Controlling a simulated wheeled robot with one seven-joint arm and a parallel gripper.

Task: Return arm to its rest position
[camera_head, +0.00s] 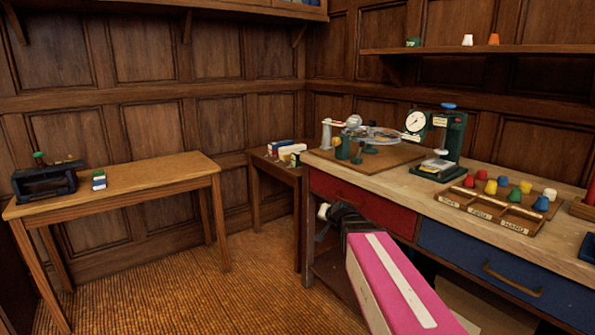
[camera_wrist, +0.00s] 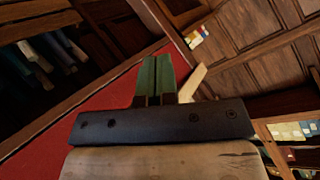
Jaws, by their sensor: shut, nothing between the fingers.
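My gripper (camera_wrist: 153,75) shows in the wrist view as two green fingers pressed together, with nothing between them. A dark bar with bolts crosses below the fingers. In the head view my pink arm with a white stripe rises from the bottom edge, in front of the workbench (camera_head: 470,190). Its dark far end is by the left end of the bench, below the top and near the red drawer (camera_head: 362,201). The fingers are too small to make out there. In the wrist view a red surface (camera_wrist: 50,150) lies behind the fingers; I cannot tell if they touch it.
The bench top holds a green dial press (camera_head: 442,145), a round-plated device (camera_head: 370,135) and a sorting tray (camera_head: 490,208) with coloured pieces. A blue drawer (camera_head: 500,265) is at right. A wooden table (camera_head: 130,182) stands at left. The floor (camera_head: 200,290) between is clear.

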